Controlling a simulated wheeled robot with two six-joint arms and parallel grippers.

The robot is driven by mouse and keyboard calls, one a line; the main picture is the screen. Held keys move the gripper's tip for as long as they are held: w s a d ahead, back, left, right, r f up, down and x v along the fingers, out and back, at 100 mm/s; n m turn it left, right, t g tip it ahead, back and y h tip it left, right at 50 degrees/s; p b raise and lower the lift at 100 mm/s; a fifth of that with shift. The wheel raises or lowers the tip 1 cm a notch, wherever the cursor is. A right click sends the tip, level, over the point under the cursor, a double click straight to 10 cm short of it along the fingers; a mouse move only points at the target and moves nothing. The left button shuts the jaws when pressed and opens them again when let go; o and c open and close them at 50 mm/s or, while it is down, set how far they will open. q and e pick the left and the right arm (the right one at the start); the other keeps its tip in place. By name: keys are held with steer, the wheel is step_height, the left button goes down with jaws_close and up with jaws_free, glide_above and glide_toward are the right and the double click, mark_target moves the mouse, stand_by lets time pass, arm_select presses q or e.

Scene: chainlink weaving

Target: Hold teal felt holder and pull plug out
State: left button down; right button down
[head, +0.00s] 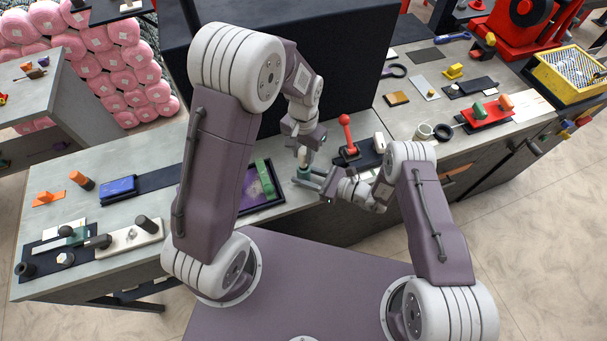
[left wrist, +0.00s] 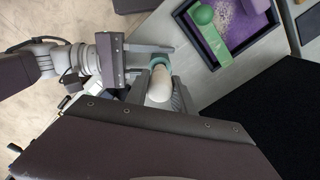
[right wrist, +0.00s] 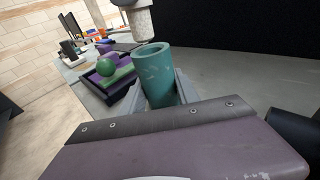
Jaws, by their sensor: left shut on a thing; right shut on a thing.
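The teal felt holder (right wrist: 158,82) is an upright hollow tube in the right wrist view, with its open mouth showing. My right gripper (head: 308,177) is shut around it. The pale cream plug (left wrist: 159,88) is shut between the fingers of my left gripper (left wrist: 160,96). In the right wrist view the plug (right wrist: 141,22) hangs above the holder's mouth, with its lower end out of the tube. In the left wrist view the teal rim (left wrist: 159,61) shows just beyond the plug. In the head view the plug (head: 302,155) is above the holder (head: 304,172).
A dark tray with a purple bed and green pieces (left wrist: 222,30) lies on the bench beside the grippers. A red-knobbed lever (head: 346,135) stands close on the right. A tall black panel (head: 345,60) rises behind.

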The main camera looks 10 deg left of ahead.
arm_select(q)
steer(key=shift+r, duration=0.1)
steer(key=shift+r, duration=0.9)
steer(key=shift+r, duration=0.1)
steer(key=shift+r, duration=0.9)
arm_select(e)
steer(key=c, duration=0.8)
jaws_free()
